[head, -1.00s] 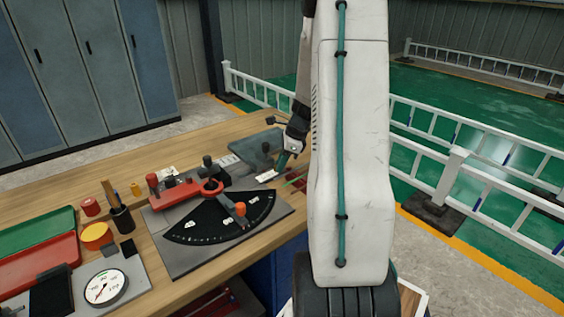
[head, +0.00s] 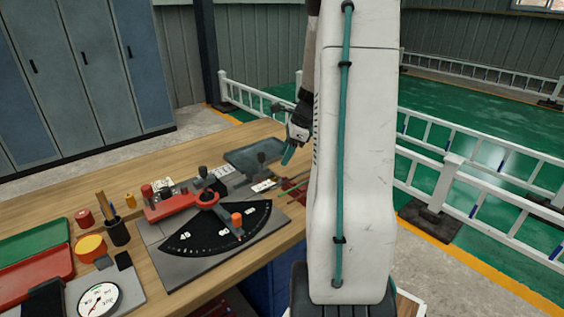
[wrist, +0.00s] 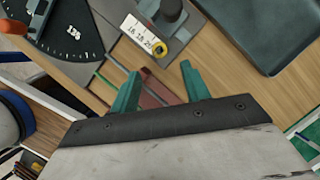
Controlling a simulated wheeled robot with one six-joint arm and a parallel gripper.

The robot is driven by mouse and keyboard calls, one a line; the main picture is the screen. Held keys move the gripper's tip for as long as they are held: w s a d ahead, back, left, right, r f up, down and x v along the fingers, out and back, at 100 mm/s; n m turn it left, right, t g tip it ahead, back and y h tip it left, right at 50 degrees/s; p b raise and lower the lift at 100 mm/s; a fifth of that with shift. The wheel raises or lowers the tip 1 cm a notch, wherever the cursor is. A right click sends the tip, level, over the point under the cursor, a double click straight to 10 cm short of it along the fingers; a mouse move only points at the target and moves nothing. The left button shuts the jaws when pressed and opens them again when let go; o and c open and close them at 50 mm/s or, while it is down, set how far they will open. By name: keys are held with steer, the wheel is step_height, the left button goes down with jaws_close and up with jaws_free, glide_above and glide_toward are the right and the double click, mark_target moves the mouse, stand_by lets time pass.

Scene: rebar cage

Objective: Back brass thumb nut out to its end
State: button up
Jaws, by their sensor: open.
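My gripper (wrist: 160,72) is open, its two green fingers apart with nothing between them. In the head view, my gripper (head: 288,156) hangs above the bench's right side, partly behind my arm. No brass nut can be made out in the head view.
A black dial plate (head: 215,228) with a red lever (head: 180,204) sits on the wooden bench. A dark tray (head: 255,155) lies behind. Reddish bars (wrist: 150,85) lie below the gripper. A round gauge (head: 98,300), cups and trays stand left. Bare wood (wrist: 225,65) lies right of the label.

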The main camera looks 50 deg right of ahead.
mark_target(275, 176)
steer(key=shift+r, duration=0.1)
steer(key=f+m, duration=0.1)
steer(key=f, duration=0.1)
steer(key=w+a+f+m+h, duration=0.1)
steer(key=f+m, duration=0.1)
steer(key=w+a+f+m, duration=0.1)
steer(key=f+m, duration=0.1)
steer(key=f, duration=0.1)
steer(key=shift+w+a+f+t+h, duration=0.1)
steer(key=shift+t+h, duration=0.3)
stand_by(0.3)
steer(key=c, duration=1)
